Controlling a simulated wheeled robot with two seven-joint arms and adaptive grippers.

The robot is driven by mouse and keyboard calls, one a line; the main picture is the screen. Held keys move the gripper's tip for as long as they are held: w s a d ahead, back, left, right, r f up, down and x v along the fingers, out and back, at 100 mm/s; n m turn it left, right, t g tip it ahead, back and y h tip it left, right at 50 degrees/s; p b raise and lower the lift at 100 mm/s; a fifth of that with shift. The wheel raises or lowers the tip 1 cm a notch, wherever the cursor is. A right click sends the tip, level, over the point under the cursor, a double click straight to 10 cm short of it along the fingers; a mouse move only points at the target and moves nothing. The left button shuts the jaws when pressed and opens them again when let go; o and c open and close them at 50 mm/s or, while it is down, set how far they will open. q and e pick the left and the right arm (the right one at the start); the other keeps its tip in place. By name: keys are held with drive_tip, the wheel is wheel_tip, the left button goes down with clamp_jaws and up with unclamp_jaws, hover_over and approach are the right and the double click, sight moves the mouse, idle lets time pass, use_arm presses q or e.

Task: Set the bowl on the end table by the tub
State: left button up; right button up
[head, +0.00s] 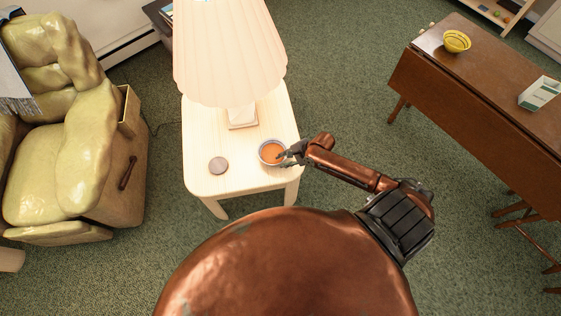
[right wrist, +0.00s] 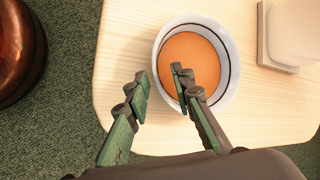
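A white bowl (head: 272,152) with a dark inner stripe and orange inside sits on the pale wood end table (head: 205,125), near its front right corner. It also shows in the right wrist view (right wrist: 228,88). My right gripper (head: 287,156) is at the bowl's near right side in the head view. In the right wrist view its fingers (right wrist: 160,80) are apart, one outside the rim and one over the inside; contact is unclear. A second bowl, yellow with dark lines (head: 456,41), stands on the brown table. I cannot identify a tub for certain. My left gripper is out of view.
A lamp (head: 241,117) stands on the end table behind the white bowl, and a round brown disc (head: 218,165) lies left of it. A yellow-green armchair (head: 60,140) is at left. The brown table (head: 470,85) at right holds a small box (head: 540,93). Carpet lies between the tables.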

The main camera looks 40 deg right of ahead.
drive_tip(key=p+v, duration=0.2)
drive_tip(key=v, duration=0.7)
drive_tip(key=shift+s, duration=0.15)
